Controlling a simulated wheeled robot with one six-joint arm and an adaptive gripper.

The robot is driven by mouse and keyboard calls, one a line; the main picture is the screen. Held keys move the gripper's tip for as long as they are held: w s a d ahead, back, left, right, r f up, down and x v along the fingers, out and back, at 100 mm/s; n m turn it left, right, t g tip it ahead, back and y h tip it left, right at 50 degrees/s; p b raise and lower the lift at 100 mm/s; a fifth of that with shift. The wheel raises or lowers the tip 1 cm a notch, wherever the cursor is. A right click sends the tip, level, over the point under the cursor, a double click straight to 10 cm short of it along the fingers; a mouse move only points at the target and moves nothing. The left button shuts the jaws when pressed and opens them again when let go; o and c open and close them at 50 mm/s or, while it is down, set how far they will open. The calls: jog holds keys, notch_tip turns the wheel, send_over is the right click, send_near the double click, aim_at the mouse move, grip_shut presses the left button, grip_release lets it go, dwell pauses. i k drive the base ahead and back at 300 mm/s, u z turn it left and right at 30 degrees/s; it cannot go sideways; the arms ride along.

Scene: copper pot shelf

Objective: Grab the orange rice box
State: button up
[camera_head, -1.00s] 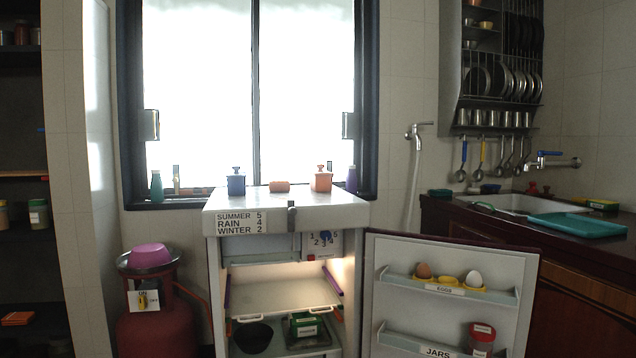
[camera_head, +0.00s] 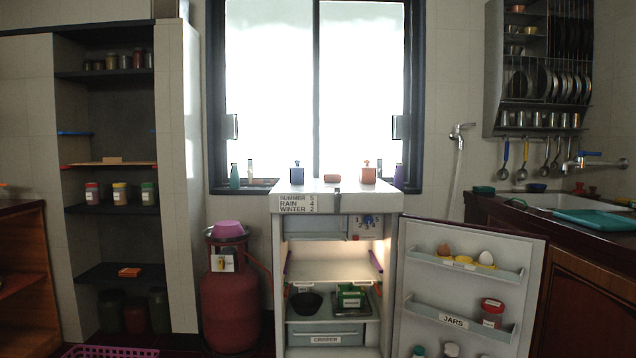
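No label reading rice is legible, so I cannot tell which orange thing is the rice box. An orange container with a knobbed top (camera_head: 368,175) stands on the white fridge top (camera_head: 300,187), at its right side. A flat orange box (camera_head: 129,271) lies on a low dark shelf of the left alcove. My gripper is out of view.
The fridge door (camera_head: 470,280) stands open to the right. A red gas cylinder (camera_head: 230,305) with a pink bowl (camera_head: 228,228) stands left of the fridge. A pink basket (camera_head: 110,351) sits on the floor at lower left. A dark counter (camera_head: 490,208) is at right.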

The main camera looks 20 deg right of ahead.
aim_at(364, 176)
jog(key=u, duration=0.25)
jog(key=k, duration=0.4)
jog(key=z, duration=1.1)
jog(key=i, duration=0.75)
jog(key=z, duration=0.45)
jog(key=i, duration=0.9)
jog(key=u, duration=0.95)
jog(key=i, duration=0.6)
jog(key=u, duration=0.7)
